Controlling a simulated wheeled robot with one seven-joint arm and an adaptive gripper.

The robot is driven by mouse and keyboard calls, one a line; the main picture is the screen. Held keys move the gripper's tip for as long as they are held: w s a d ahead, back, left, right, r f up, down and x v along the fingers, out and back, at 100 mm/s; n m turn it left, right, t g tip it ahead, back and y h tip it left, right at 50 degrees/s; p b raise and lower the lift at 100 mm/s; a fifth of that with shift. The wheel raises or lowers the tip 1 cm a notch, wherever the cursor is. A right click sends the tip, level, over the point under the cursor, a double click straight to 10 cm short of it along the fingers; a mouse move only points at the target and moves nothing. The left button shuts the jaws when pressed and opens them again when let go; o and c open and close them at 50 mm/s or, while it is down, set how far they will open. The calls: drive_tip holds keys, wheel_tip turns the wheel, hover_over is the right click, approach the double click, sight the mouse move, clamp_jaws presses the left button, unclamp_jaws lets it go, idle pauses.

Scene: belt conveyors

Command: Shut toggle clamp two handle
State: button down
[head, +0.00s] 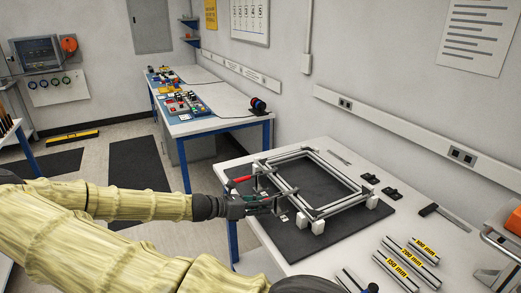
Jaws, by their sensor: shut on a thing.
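An aluminium profile frame (322,209) rests on white blocks over a dark mat on the workbench. One red clamp handle (240,180) sticks out to the left from the frame's left corner, clear of my gripper. My gripper (272,205) is at the frame's near left side, shut on a second handle, of which only a small bit of red (266,199) shows. The fingers hide most of this handle and its clamp. I cannot read which clamp is number two, nor the held handle's exact angle.
Small black parts (391,193) sit at the mat's right edge. The wall with its socket rail (420,138) bounds the bench behind.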

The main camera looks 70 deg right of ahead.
drive_tip(key=shift+f, duration=0.1)
drive_tip(key=c, duration=1.4)
unclamp_jaws()
drive_tip(key=v, duration=1.2)
drive_tip(key=shift+d, duration=0.1)
